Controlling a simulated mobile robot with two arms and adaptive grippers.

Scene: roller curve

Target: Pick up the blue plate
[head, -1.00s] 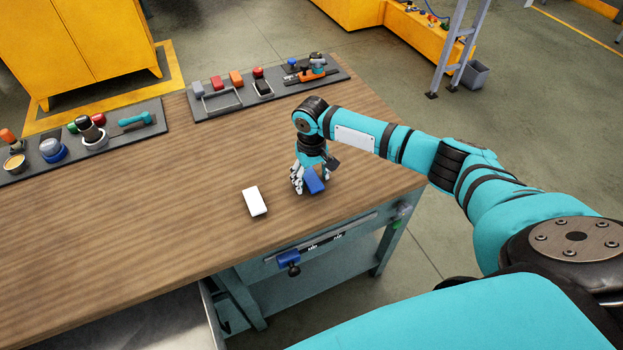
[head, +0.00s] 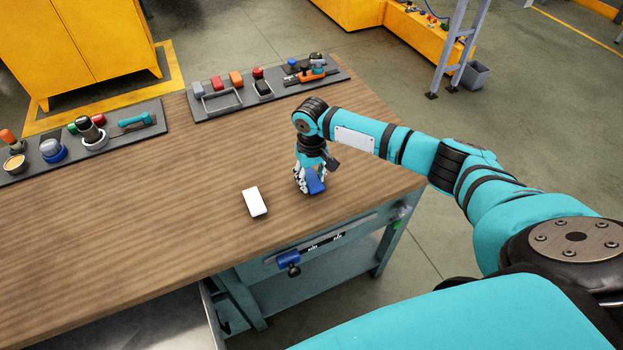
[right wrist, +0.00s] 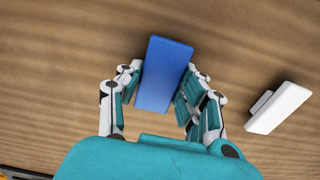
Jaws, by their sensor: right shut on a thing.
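The blue plate (head: 316,184) is a small flat block at the right part of the wooden workbench. My right gripper (head: 309,184) points down over it, with its fingers at the plate's sides. In the right wrist view the blue plate (right wrist: 164,74) lies between the two sets of fingers of my right gripper (right wrist: 160,88), which is shut on it. Whether the plate touches the bench is hard to tell. My left gripper is not in view.
A white block (head: 255,201) lies on the workbench (head: 150,225) left of the gripper; it also shows in the right wrist view (right wrist: 280,108). Two dark tool trays (head: 222,107) (head: 70,160) stand along the back edge. The bench middle is clear.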

